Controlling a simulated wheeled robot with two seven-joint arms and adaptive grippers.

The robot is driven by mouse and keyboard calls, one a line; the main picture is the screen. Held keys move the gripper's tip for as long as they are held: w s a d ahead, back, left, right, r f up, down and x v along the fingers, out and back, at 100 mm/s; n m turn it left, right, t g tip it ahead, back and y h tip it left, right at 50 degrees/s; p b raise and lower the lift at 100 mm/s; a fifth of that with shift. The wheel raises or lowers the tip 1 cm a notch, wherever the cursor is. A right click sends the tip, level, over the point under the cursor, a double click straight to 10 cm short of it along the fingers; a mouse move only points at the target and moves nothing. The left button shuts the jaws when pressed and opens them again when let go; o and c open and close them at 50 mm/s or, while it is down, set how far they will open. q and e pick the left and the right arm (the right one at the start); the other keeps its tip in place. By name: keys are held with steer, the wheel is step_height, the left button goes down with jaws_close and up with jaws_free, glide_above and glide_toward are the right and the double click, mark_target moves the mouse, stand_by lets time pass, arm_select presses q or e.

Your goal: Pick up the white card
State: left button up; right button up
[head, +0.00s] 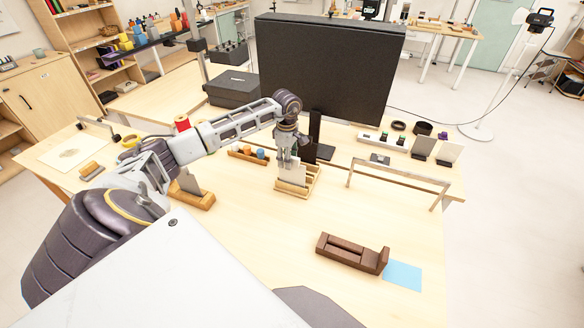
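My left gripper (288,160) points down over a small slotted wooden rack (308,187) in the middle of the table. A pale, white-looking card (293,178) stands upright in the rack, directly below the fingers. The fingertips are at or very near its top edge; I cannot tell whether they touch or grip it. Another pale card (449,153) leans in a stand at the right back, beside a dark grey card (424,147). My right gripper is out of view.
A grey card (188,180) stands in a wooden holder at left. A low metal bar frame (400,175) stands right of the rack. A black monitor (325,68) rises behind. A brown wooden block holder (350,252) and blue sheet (403,275) lie in front.

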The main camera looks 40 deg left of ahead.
arm_select(q)
steer(key=shift+c, duration=0.3)
jaws_close()
stand_by(0.5)
steer(key=shift+r+b, duration=0.9)
steer(key=shift+r, duration=4.1)
